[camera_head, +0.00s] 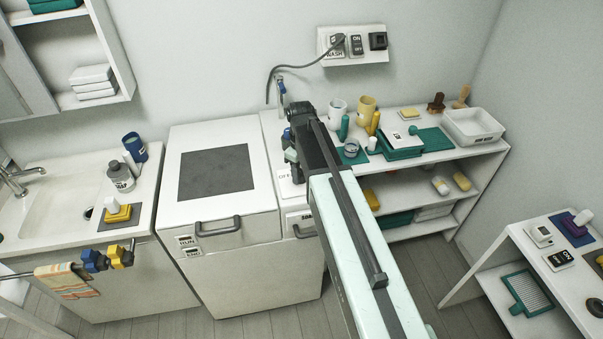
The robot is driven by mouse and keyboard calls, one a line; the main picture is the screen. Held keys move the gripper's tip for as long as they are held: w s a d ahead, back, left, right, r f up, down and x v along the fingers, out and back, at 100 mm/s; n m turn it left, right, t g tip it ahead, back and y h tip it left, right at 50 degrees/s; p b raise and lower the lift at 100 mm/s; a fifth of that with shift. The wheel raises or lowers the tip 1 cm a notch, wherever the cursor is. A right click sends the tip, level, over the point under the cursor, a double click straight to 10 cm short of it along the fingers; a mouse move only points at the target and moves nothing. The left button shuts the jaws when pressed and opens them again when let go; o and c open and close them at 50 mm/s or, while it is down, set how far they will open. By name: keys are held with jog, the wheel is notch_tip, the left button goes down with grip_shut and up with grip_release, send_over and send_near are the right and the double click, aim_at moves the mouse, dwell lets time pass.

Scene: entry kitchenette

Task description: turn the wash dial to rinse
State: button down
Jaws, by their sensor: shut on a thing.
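My gripper (292,157) is at the white panel (287,187) between the washer and the shelf unit. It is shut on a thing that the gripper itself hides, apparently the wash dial. Part of an "OFF" marking shows on the panel just below the fingers. The dial's pointer and the rinse mark cannot be seen. My arm reaches in from the lower right and covers the panel's right side.
The washer's grey-topped lid (216,171) is shut, left of my gripper. A wall outlet box (352,45) with a plugged-in cable is above. Cups and bottles crowd the shelf top (455,152) on the right. A sink (60,195) is at left. Floor in front is clear.

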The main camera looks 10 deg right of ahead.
jog(key=m, duration=0.5)
jog(key=shift+m, duration=0.3)
jog(key=m, duration=1.1)
jog(key=shift+m, duration=0.4)
jog(key=m, duration=0.5)
jog(key=shift+m, duration=0.6)
jog(key=c, duration=0.9)
grip_release()
